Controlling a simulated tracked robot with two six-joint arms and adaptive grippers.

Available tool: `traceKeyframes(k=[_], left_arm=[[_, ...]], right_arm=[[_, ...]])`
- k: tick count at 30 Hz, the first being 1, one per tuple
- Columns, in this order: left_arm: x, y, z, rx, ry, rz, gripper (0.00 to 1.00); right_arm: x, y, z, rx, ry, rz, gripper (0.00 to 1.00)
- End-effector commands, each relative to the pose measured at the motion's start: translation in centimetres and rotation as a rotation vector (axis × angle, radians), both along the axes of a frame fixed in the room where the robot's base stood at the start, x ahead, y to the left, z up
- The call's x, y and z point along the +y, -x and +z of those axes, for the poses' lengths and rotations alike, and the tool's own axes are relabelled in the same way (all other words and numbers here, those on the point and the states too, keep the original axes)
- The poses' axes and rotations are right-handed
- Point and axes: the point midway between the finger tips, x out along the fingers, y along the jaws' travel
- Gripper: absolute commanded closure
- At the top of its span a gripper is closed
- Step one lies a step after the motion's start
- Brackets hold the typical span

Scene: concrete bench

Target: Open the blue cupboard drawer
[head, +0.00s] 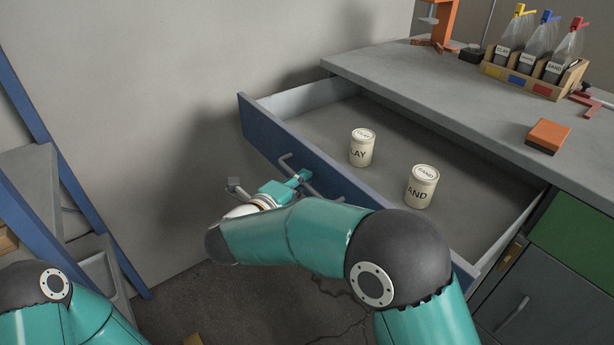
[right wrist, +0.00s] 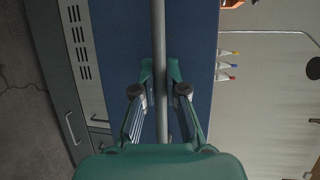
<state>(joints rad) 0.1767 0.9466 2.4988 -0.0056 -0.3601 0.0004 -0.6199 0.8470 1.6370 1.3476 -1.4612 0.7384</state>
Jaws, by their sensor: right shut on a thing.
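The blue cupboard drawer (head: 300,148) is pulled well out from under the bench top in the head view. Its blue front also fills the middle of the right wrist view (right wrist: 115,45). Its grey bar handle (right wrist: 158,40) runs between the fingers of my right gripper (right wrist: 160,75). In the head view my right gripper (head: 301,177) is at the handle (head: 288,162), shut on it. A can marked CLAY, partly readable (head: 361,150), and a can marked SAND (head: 421,188) stand upright inside the drawer. My left gripper is not in view.
The grey bench top (head: 440,85) carries an orange-topped block (head: 547,136) and a wooden rack (head: 530,82) with labelled bags. A green drawer (head: 575,235) and a grey door (head: 515,305) are at the right. A blue-framed shelf (head: 60,165) stands at the left.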

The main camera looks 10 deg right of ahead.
Motion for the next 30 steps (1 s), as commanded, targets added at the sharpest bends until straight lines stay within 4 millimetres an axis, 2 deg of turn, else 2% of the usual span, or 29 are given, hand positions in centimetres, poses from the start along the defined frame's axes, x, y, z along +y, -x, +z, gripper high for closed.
traceKeyframes(k=[1, 11, 12, 16, 26, 30], left_arm=[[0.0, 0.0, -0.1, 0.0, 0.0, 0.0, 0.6], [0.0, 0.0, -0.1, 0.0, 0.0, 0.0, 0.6], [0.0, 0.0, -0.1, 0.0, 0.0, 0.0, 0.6], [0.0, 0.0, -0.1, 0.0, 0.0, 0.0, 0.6], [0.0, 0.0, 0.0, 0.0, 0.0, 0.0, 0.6], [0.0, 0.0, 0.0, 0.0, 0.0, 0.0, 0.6]], right_arm=[[0.1, 0.1, -0.6, 0.011, -0.002, 0.002, 1.0], [0.3, 0.1, -0.6, 0.012, -0.003, 0.005, 1.0], [0.3, 0.1, -0.6, 0.011, -0.004, 0.005, 0.84], [0.3, 0.1, -0.4, 0.008, -0.002, 0.003, 0.63], [0.2, 0.1, 0.0, 0.003, -0.003, 0.001, 0.63], [0.2, 0.1, 1.1, 0.0, -0.004, 0.001, 0.63]])
